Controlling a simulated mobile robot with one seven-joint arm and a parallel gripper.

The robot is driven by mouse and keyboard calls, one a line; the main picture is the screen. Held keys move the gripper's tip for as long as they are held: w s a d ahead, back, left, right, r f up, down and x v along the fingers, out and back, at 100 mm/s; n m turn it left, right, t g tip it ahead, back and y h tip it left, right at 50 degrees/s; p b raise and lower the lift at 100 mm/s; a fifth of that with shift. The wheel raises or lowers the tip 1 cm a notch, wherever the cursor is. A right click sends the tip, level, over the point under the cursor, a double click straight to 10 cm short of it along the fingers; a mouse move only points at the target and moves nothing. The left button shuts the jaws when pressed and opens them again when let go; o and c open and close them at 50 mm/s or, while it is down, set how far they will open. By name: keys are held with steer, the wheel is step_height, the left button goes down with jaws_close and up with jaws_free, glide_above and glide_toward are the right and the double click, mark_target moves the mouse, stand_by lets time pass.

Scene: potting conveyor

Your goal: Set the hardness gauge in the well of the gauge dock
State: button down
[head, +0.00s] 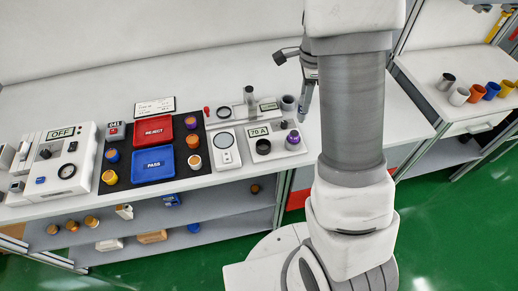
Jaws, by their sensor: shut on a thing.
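My gripper (303,78) is at the upper middle, beside my upright arm column and above the right end of the bench equipment. It is shut on a dark grey thing (281,57), which I take to be the hardness gauge; it juts out to the left, and my arm hides part of the grasp. The gauge dock (276,151) seems to be the white unit with a "70 A" display at the bench's front edge, below and left of my gripper. It has a dark round well (263,146) and a purple-topped piece (293,137) at its right.
Left of the dock are a white scale (226,160), a red REJECT tray (153,131) and a blue PASS tray (153,164), with several small pots around them. A stand with a post (249,95) is behind the dock. A dark cup (288,102) stands close behind it.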

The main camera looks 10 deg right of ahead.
steer(key=shift+w+a+f+p, duration=0.1)
steer(key=shift+a+f+p, duration=0.55)
steer(key=shift+a+f, duration=4.95)
steer(key=shift+a, duration=0.1)
steer(key=c, duration=0.5)
jaws_free()
